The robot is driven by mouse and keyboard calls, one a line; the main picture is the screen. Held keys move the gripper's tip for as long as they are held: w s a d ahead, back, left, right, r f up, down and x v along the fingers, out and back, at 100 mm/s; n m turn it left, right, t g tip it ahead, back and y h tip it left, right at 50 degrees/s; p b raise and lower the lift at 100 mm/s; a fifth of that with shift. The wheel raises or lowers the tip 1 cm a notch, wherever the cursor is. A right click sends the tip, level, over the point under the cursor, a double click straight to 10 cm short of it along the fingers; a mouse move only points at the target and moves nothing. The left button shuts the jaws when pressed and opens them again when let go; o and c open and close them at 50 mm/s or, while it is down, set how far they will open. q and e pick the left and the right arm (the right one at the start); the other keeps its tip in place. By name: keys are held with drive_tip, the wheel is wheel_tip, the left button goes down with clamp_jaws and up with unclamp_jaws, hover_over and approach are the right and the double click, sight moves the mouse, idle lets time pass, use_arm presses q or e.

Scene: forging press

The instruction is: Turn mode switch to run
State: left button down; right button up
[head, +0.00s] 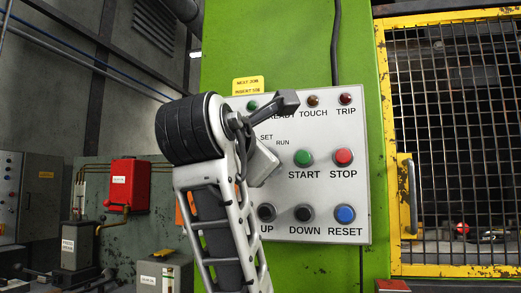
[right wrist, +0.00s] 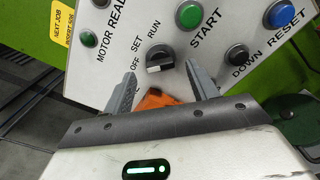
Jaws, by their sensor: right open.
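The mode switch (right wrist: 160,60) is a dark round knob with a white mark, on the pale control panel (head: 356,210). The labels OFF, SET and RUN are printed around it. I cannot tell clearly which label the mark points to. My right gripper (right wrist: 160,69) is open, with one finger on each side of the knob in the right wrist view. No contact is visible. In the head view the right gripper (head: 274,133) is in front of the panel's left part and hides the switch. My left gripper is not in view.
A green START button (head: 303,158) and a red STOP button (head: 344,156) lie right of the switch. UP, DOWN and a blue RESET button (head: 345,214) sit below. A yellow-framed mesh guard (head: 455,120) stands at right. A red box (head: 130,185) is at left.

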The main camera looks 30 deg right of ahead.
drive_tip(key=x, duration=0.3)
drive_tip(key=shift+w+d, duration=0.15)
drive_tip(key=c, duration=1)
